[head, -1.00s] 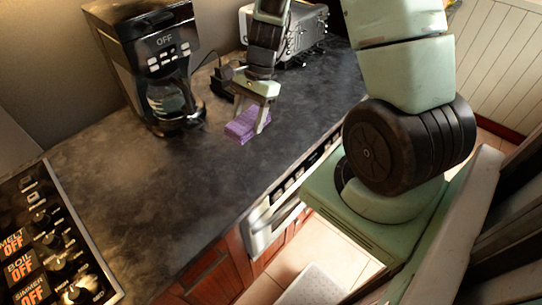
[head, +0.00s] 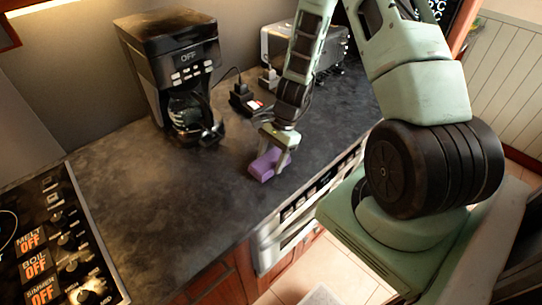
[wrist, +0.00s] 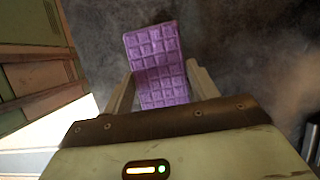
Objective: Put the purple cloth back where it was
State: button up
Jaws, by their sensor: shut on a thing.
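The purple cloth (head: 262,166) is a folded block with a square grid pattern, at the counter in the head view. My gripper (head: 277,153) points down and is shut on it, one finger on each side. In the wrist view the cloth (wrist: 157,62) sits between the two fingers (wrist: 160,88) and reaches out beyond them. I cannot tell whether the cloth touches the counter or is held just above it.
A black coffee maker (head: 172,70) stands at the back left. A toaster (head: 277,45) and a black plug with a cable (head: 241,95) are behind my gripper. The stove (head: 62,245) is at the lower left. The dark counter (head: 150,190) between is clear.

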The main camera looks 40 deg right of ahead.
jog(key=shift+f, duration=0.2)
jog(key=o, duration=1.1)
jog(key=shift+r, duration=0.15)
